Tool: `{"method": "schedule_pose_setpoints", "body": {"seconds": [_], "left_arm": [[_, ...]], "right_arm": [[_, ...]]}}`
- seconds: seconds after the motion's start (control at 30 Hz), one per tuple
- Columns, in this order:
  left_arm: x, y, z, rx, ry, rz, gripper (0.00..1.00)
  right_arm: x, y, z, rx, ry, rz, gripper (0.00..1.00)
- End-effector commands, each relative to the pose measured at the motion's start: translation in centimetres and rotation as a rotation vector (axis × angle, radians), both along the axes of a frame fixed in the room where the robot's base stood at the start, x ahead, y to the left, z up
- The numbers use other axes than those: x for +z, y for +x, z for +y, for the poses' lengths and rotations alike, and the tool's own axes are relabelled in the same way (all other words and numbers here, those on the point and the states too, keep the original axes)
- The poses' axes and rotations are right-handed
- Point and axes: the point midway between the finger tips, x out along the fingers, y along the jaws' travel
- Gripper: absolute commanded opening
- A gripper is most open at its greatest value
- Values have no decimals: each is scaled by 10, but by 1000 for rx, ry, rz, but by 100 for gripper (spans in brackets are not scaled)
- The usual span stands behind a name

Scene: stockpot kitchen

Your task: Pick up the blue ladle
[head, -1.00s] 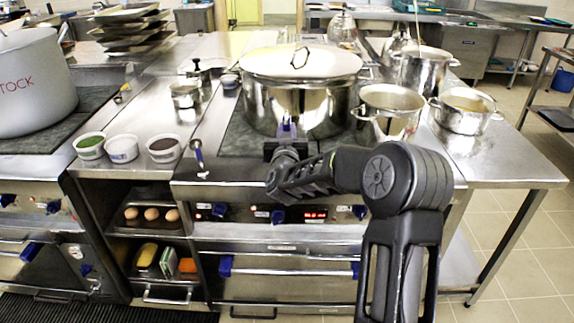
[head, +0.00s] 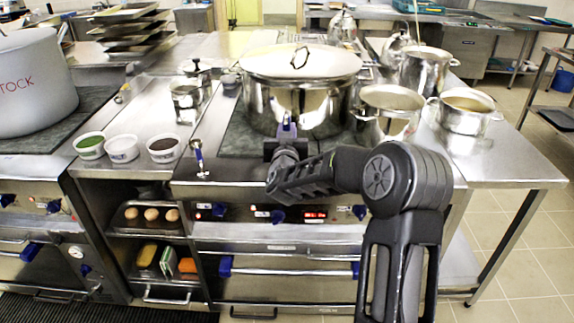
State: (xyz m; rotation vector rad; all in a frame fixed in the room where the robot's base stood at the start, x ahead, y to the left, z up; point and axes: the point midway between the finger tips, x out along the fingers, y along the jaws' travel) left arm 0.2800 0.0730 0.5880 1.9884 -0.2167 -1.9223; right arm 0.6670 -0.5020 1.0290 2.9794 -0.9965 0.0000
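A small utensil with a blue part and silver ends (head: 198,156) is at the front edge of the steel counter, right of the small bowls. It is too small to tell for sure whether it is the blue ladle. My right gripper (head: 287,130) is in front of the large lidded pot, well to the right of that utensil. Blue shows at its tip, but I cannot tell whether this is its fingers or something held. The arm hides part of the stove front. My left gripper is not in view.
The large lidded pot (head: 298,100) stands on the dark hob. Open pots (head: 387,125) stand to its right. Bowls of green, white and dark contents (head: 122,157) line the left counter edge. A big stockpot (head: 35,90) is far left.

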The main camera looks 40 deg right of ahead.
Motion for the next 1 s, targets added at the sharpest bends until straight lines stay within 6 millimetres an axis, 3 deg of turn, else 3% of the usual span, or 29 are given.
{"method": "schedule_pose_setpoints", "body": {"seconds": [0.57, 0.77, 1.0], "left_arm": [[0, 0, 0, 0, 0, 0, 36], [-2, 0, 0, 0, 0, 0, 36], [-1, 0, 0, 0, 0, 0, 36]], "right_arm": [[5, 0, 0, 0, -2, -2, 0], [30, 0, 0, 0, -3, -5, 0], [78, 0, 0, 0, -2, -6, 0]]}}
